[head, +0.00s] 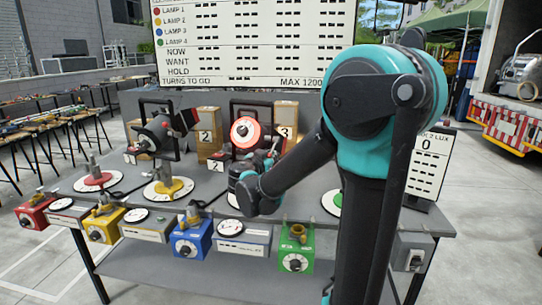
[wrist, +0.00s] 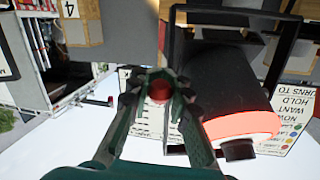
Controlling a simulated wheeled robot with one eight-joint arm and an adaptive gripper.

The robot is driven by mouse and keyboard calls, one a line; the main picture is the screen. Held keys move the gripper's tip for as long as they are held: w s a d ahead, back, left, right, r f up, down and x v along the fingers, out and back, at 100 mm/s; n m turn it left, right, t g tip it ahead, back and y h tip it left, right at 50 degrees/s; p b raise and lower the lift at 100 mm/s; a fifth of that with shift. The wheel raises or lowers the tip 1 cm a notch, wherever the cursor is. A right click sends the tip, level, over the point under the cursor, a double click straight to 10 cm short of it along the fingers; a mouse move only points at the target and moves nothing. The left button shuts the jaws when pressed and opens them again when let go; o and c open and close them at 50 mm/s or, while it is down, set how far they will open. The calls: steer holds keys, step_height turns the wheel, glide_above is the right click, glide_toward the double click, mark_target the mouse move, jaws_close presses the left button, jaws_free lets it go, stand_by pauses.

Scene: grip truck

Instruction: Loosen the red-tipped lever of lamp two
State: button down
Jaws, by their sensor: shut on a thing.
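Lamp two (head: 245,132) is a black lamp with a glowing red ring, held in a black yoke on the table. In the wrist view its dark body (wrist: 222,75) is right of my fingers, with the red ring low on it. My gripper (head: 268,157) is beside the lamp's right side in the head view. In the wrist view my gripper (wrist: 162,80) is shut on the red tip (wrist: 160,91) of the lever, which shows between the fingers. The rest of that lever is hidden.
Another black lamp (head: 158,134) stands to the left on the grey table (head: 125,178). Coloured dial boxes, including a blue one (head: 191,239) and a green one (head: 295,249), line the front edge. Numbered wooden blocks (head: 208,133) stand behind. A large board (head: 250,40) is at the back.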

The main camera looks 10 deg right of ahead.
steer(key=c, duration=1.4)
jaws_free()
steer(key=v, duration=1.2)
